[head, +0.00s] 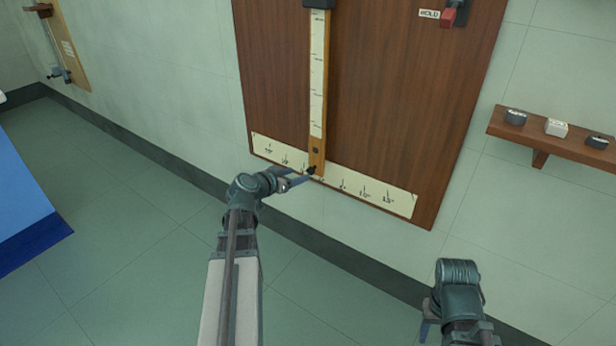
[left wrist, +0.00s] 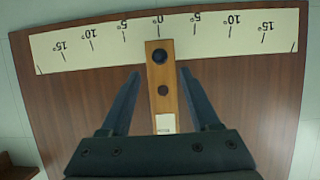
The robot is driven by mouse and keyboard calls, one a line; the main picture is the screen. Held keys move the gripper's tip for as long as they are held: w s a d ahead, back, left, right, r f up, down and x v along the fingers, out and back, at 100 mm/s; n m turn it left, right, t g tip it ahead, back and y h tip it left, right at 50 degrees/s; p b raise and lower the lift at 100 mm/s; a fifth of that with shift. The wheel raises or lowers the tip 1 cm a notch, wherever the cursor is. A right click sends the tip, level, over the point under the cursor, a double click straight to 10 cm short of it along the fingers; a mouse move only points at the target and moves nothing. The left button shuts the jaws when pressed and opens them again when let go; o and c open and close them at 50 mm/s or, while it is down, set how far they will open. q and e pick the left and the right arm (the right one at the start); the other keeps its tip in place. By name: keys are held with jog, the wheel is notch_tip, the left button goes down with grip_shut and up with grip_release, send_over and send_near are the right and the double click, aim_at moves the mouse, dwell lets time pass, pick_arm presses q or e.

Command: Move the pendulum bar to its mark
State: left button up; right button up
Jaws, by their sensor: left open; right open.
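The pendulum bar (head: 318,85) hangs upright on the brown wooden board, a wooden strip with a cream scale. Its lower end, with a dark knob (left wrist: 160,56), lies at the 0° line of the cream angle scale (head: 385,195). The scale (left wrist: 95,38) runs to 15° on both sides. My left gripper (head: 300,181) is at the bar's lower end. In the left wrist view its open fingers (left wrist: 160,76) stand on either side of the bar, with gaps on both sides. My right gripper (head: 428,316) is low at the right, away from the board, and mostly hidden by its wrist.
The wooden board (head: 400,90) is on a pale tiled wall. A red-handled part (head: 449,17) beside a HOLD label is at its upper right. A wooden shelf (head: 570,146) with small items juts out at right. A blue-sided object (head: 35,232) stands at left. Floor between is clear.

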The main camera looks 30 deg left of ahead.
aim_at(309, 171)
pick_arm(q)
jog(key=b+x, duration=0.2)
jog(key=x, duration=0.5)
jog(key=shift+w+f, duration=0.15)
jog(key=shift+w, duration=0.1)
grip_shut()
dwell(1.1)
